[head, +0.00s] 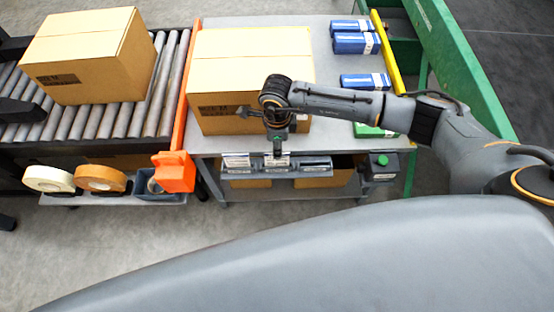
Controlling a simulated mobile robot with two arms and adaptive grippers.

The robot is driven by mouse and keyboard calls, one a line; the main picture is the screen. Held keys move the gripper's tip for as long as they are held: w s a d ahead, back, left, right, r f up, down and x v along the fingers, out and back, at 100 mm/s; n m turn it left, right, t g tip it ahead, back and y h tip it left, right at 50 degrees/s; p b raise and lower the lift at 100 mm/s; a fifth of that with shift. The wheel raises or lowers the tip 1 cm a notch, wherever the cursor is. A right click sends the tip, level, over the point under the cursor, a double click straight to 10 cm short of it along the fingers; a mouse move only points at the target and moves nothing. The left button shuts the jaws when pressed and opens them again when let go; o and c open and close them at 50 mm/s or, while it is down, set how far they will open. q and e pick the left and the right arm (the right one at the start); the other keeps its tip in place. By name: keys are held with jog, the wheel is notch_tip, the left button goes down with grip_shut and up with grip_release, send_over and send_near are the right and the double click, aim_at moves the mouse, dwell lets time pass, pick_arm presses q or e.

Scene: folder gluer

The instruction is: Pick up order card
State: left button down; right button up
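A narrow grey rack (262,173) with several slots runs along the front edge of the grey table. White cards show in it: one in the left slot (237,160) and one in the middle slot (278,161). I cannot read which is the order card. My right gripper (277,150) comes in from the right and points down at the middle card. It overlaps the card's upper edge in the head view. Its fingers are too small and dark to tell open from shut, or whether they touch the card. My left gripper is not in view.
A cardboard box (245,70) stands on the table (310,30) behind my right gripper. Blue packs (362,81) lie at the right. Another box (88,55) sits on the roller conveyor (105,118). Tape rolls (100,178) and an orange part (174,172) are front left. A green-button box (381,166) is right of the rack.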

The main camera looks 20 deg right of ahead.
aim_at(277, 161)
jog(key=f, duration=0.5)
jog(key=shift+s+a+p, duration=0.1)
jog(key=shift+s+p, duration=0.1)
jog(key=shift+p, duration=0.15)
grip_shut()
jog(key=shift+r, duration=0.1)
